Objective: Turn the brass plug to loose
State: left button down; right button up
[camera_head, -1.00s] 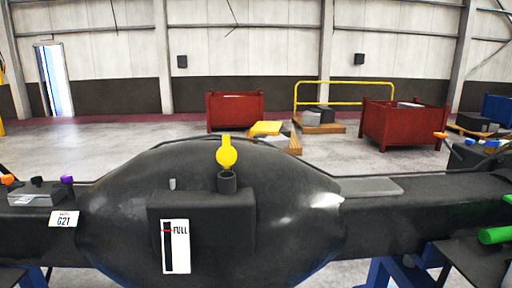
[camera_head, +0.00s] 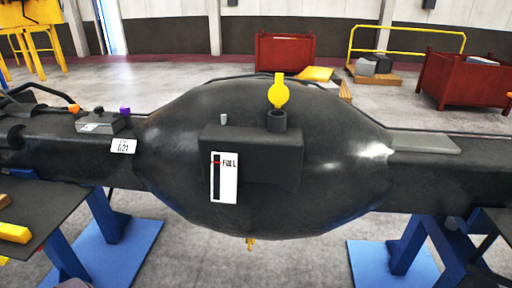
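A large black bulging housing (camera_head: 330,150) lies across the middle of the view, with a long black beam on each side. A small brass-coloured plug (camera_head: 250,243) sticks out below its underside, near the middle. The plug is small here, and I cannot tell its turn position. A white gauge plate (camera_head: 223,178) marked FULL is on the front of the housing. A yellow round-headed piece (camera_head: 278,92) stands upright in a short black neck on top. Neither of my grippers shows in this view.
Blue stands (camera_head: 400,245) carry the beam at both sides, on blue floor plates. A dark table (camera_head: 50,215) with yellow pieces is at the lower left. Red bins (camera_head: 465,80) and a yellow rail stand behind. The floor below the housing looks clear.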

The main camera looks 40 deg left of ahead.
aim_at(251, 241)
jog(key=u, duration=1.2)
